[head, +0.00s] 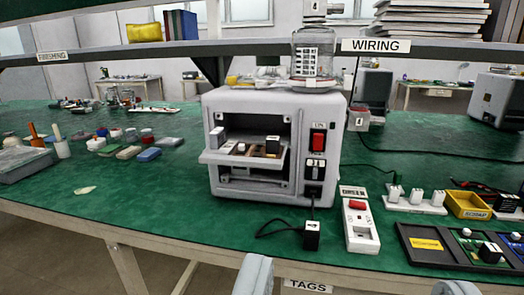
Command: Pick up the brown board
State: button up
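A small brown piece, perhaps the brown board (264,154), lies on the pulled-out tray (216,158) of a grey box-shaped machine (253,104). A small block with a white top (273,142) stands at or on the piece's right part; I cannot tell whether it touches it. Other small parts lie beside it on the tray. My gripper (355,281) shows only as two grey fingertips at the bottom edge, wide apart, with nothing between them. It is open, nearer to me than the bench's front edge and well away from the tray.
The green bench (180,190) carries several coloured blocks (130,145) at left. Right of the machine are a white switch unit (359,222), a yellow bin (467,204) and a black tray (420,257). A glass jar (316,55) tops the machine; a shelf (200,48) crosses behind. Cables lie nearby.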

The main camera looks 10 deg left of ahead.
aim_at(273, 149)
jog(key=i+l+u, duration=0.1)
jog(key=u, duration=0.3)
jog(key=l+u, duration=0.15)
jog(key=u, duration=0.25)
jog(key=i+l+u, duration=0.1)
jog(key=u, duration=0.3)
jog(key=l+u, duration=0.2)
jog(key=l, duration=0.65)
jog(key=l+u, duration=0.2)
jog(key=l, duration=0.65)
jog(key=l+u, duration=0.2)
jog(key=l, duration=0.65)
jog(key=k, duration=0.05)
